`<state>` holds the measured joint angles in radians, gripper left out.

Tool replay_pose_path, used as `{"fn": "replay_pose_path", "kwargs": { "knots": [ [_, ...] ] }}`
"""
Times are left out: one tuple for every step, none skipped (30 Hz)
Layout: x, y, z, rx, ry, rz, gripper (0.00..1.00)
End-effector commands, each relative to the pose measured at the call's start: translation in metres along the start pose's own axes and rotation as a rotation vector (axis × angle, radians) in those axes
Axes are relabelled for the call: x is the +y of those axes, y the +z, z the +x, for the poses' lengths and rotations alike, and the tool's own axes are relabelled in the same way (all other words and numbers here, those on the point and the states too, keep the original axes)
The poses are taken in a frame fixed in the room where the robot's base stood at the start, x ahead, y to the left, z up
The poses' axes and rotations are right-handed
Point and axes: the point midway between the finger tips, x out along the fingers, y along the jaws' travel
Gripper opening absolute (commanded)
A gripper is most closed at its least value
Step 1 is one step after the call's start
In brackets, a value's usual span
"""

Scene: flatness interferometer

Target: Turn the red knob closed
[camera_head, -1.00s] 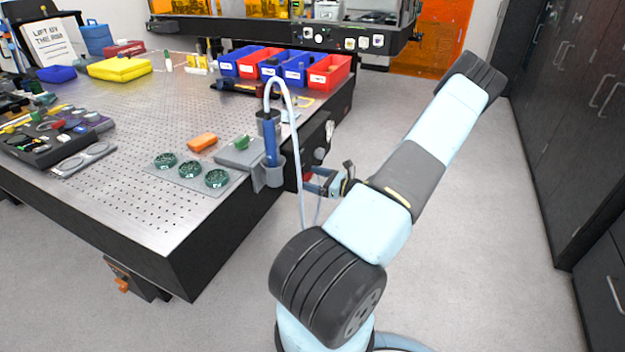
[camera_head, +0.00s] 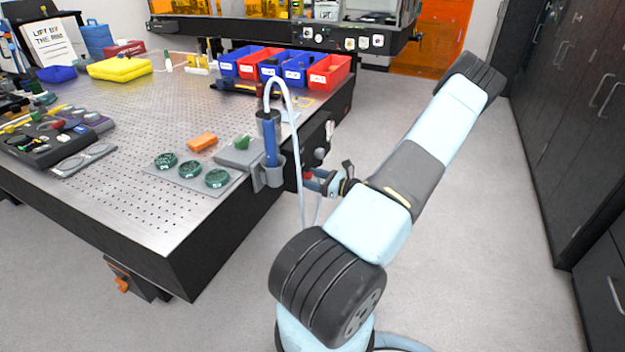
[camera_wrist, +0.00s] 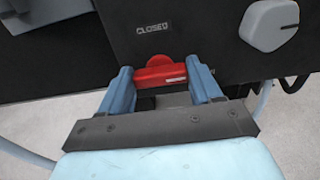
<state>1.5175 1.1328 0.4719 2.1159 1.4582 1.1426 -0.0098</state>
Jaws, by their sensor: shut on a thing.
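The red knob (camera_wrist: 161,72) is on a dark panel, just below a printed "CLOSED" label (camera_wrist: 153,29), in the wrist view. Its bar lies nearly level in that view, with a small pale mark toward its right end. My gripper (camera_wrist: 166,80) is shut on the red knob, one blue finger at each end of the bar. In the head view my gripper (camera_head: 318,182) is at the side of the optical table, and only a little red shows between its fingers. The rest of the knob is hidden there.
A grey rounded knob (camera_wrist: 270,25) sits right of the red one. In the head view a grey holder (camera_head: 268,177) with a blue cylinder and pale hose is beside my gripper. The floor to the right is clear up to dark cabinets (camera_head: 580,110).

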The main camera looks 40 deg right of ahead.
Motion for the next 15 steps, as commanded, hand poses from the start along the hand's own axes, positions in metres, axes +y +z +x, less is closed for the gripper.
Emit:
{"fn": "replay_pose_path", "kwargs": {
  "knots": [
    [-0.0003, 0.0001, -0.0001, 0.000, 0.000, -0.002, 0.33],
    [-0.0003, 0.0001, -0.0001, 0.000, 0.000, -0.004, 0.33],
    [-0.0003, 0.0001, -0.0001, 0.000, 0.000, -0.008, 0.33],
    [-0.0003, 0.0001, -0.0001, 0.000, 0.000, -0.012, 0.33],
    [-0.0003, 0.0001, -0.0001, 0.000, 0.000, -0.018, 0.33],
    [-0.0003, 0.0001, -0.0001, 0.000, 0.000, -0.029, 0.33],
    [-0.0002, 0.0001, -0.0001, 0.000, 0.000, -0.039, 0.33],
    [-0.0002, 0.0001, -0.0001, 0.001, 0.000, -0.049, 0.33],
    [-0.0001, 0.0000, -0.0001, 0.001, 0.000, -0.068, 0.33],
    [0.0000, 0.0000, -0.0001, 0.001, 0.000, -0.082, 0.33],
    [0.0001, -0.0001, -0.0001, 0.001, 0.000, -0.100, 0.33],
    [0.0002, -0.0002, -0.0001, 0.002, 0.000, -0.125, 0.33],
    [0.0003, -0.0002, -0.0001, 0.002, 0.000, -0.146, 0.33],
    [0.0005, -0.0001, -0.0001, 0.001, 0.001, -0.169, 0.33],
    [0.0006, 0.0000, -0.0001, 0.001, 0.001, -0.201, 0.33]
  ]
}}
